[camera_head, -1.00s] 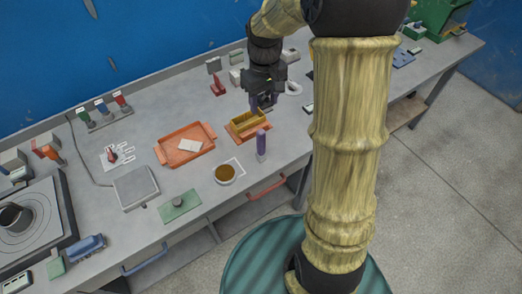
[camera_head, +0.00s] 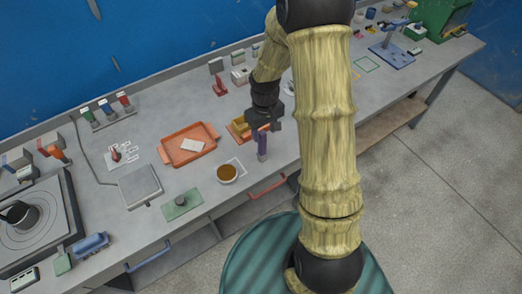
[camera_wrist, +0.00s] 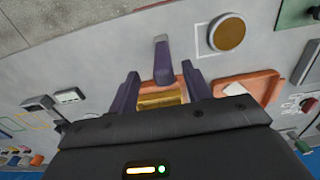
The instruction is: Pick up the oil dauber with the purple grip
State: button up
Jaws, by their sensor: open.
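The oil dauber with the purple grip (camera_head: 262,144) stands upright on the grey bench, just right of the bowl of brown oil (camera_head: 227,173). In the wrist view the purple grip (camera_wrist: 163,66) appears between my two purple fingers, with a visible gap on each side. My gripper (camera_wrist: 161,72) is open and holds nothing. In the head view my gripper (camera_head: 264,124) is right at the top of the dauber and hides part of it. I cannot tell how far down the fingers reach along the grip.
An orange tray with a golden box (camera_head: 239,125) sits close behind the dauber. A larger orange tray (camera_head: 172,158) holding a pale block lies to the left. A green pad with a knob (camera_head: 182,204) is near the front edge. Bare bench lies between these.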

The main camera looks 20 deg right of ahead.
aim_at(262, 139)
jog(key=shift+w+f, duration=0.1)
jog(key=shift+a+f+p, duration=0.1)
jog(key=shift+f+p, duration=0.45)
jog(key=shift+f, duration=0.15)
jog(key=shift+w+a+f+p, duration=0.15)
jog(key=shift+f+p, duration=0.35)
jog(key=shift+f, duration=1.35)
jog(key=c, duration=1.1)
